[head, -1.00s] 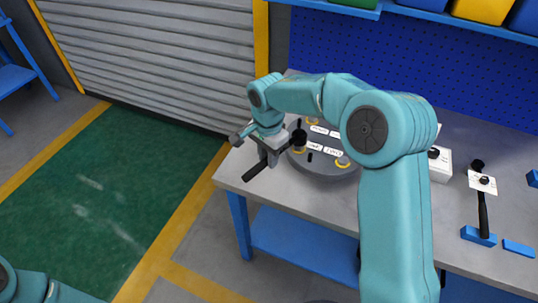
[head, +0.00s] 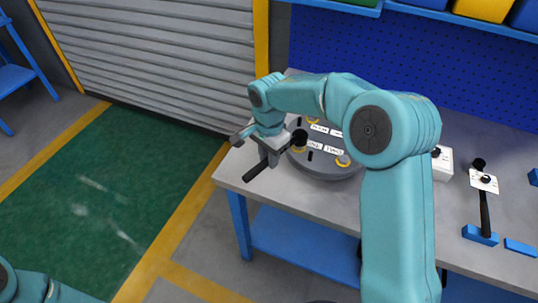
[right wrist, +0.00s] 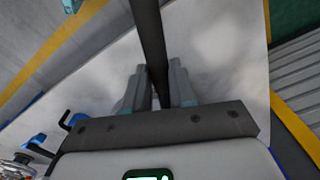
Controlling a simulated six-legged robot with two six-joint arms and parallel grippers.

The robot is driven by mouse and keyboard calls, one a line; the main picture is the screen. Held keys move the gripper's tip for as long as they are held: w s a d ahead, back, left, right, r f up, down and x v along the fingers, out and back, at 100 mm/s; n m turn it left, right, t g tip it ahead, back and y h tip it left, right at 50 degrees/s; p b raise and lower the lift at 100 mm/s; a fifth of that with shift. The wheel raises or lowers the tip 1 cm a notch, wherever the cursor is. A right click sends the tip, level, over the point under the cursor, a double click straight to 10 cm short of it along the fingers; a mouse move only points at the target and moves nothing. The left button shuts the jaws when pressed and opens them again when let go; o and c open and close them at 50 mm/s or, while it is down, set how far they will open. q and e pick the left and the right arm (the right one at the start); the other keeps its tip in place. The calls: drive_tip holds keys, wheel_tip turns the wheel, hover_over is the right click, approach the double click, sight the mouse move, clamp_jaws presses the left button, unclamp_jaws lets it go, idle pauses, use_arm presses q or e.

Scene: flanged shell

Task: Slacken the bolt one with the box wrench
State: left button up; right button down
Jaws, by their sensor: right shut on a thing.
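The box wrench is a dark bar (head: 256,171) with a thick black round end (head: 299,137). My right gripper (head: 270,150) is shut on its middle. The right wrist view shows the black bar (right wrist: 149,35) running between both fingers (right wrist: 158,85). The flanged shell (head: 325,172) is a grey round body on the bench with yellow rings and white labels. The wrench's black end is over a yellow ring (head: 299,150) at the shell's left edge. My left gripper is out of view.
The grey bench (head: 234,167) has bare top left of the shell. My right arm hides part of the bench. Right of it stand a white box (head: 442,166) and a black-handled tool (head: 484,212) on a blue holder (head: 480,235). A blue pegboard (head: 350,45) stands behind.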

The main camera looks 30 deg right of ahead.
drive_tip(key=shift+f+b, duration=0.8)
drive_tip(key=shift+f, duration=0.3)
drive_tip(key=shift+s, duration=0.15)
drive_tip(key=s+d+n+b, duration=0.1)
drive_tip(key=s+d+n, duration=0.5)
drive_tip(key=n, duration=0.3)
drive_tip(key=shift+s+d+f, duration=0.2)
drive_tip(key=shift+s+d, duration=0.2)
drive_tip(key=shift+s, duration=0.3)
drive_tip(key=shift+r, duration=0.1)
